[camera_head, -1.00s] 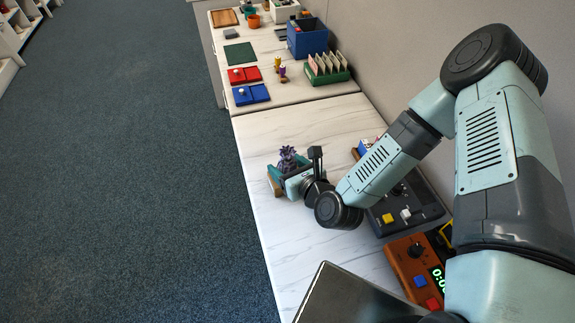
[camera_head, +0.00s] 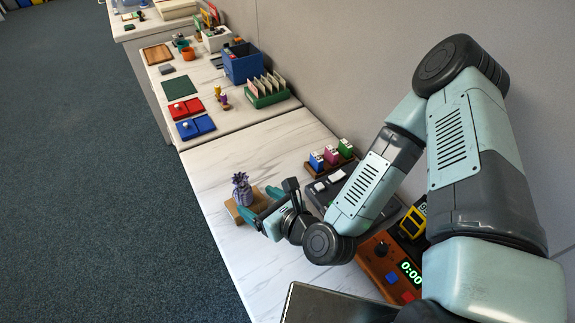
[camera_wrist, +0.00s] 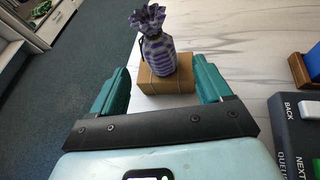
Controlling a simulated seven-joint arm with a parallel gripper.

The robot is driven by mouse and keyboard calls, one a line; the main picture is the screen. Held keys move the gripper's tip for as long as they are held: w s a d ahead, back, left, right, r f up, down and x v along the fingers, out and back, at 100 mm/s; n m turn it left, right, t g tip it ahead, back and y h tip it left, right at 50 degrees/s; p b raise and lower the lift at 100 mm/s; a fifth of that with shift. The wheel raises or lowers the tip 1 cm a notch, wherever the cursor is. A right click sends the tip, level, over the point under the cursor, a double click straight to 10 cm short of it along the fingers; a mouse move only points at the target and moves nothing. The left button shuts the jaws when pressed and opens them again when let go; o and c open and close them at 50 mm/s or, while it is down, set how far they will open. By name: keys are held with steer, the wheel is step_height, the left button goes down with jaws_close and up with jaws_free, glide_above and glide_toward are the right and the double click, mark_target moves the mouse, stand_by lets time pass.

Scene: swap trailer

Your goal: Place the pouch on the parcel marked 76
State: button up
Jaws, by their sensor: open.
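The purple-and-white striped pouch (camera_head: 241,190) stands upright on a brown cardboard parcel (camera_head: 234,211) on the white table. In the wrist view the pouch (camera_wrist: 159,54) rests on top of the parcel (camera_wrist: 150,86), its gathered neck upward. No number shows on the parcel's visible faces. My gripper (camera_head: 266,207) is open, at the right side of the parcel in the head view. In the wrist view its teal fingers (camera_wrist: 164,78) lie left and right of the parcel, nearer the camera, with nothing clamped. The pouch appears free of both fingers.
A dark button console (camera_head: 345,186) and an orange timer box (camera_head: 385,268) lie right of my gripper. A rack of small coloured bottles (camera_head: 331,157) stands behind. Farther back are red and blue trays (camera_head: 195,127) and a blue bin (camera_head: 243,66). The table's near-left part is clear.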

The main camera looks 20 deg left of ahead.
steer(key=w+d+r+n+h, duration=0.5)
steer(key=d+r+n, duration=0.4)
steer(key=w+d+r+n+h, duration=0.5)
steer(key=d+r+n, duration=0.4)
steer(key=d, duration=0.1)
steer(key=s+d+r+n+h, duration=0.25)
steer(key=s+d+r, duration=0.25)
steer(key=r, duration=0.5)
steer(key=s+d+r+n, duration=0.1)
steer(key=s+r+n, duration=0.1)
steer(key=s+r, duration=0.2)
steer(key=s+d+r+n+g, duration=0.1)
steer(key=s+r, duration=0.3)
steer(key=s, duration=0.5)
steer(key=shift+s+d+r+n+y, duration=0.15)
steer(key=shift+d+r+n+y, duration=0.2)
steer(key=shift+d+n, duration=0.35)
steer(key=shift+a, duration=0.1)
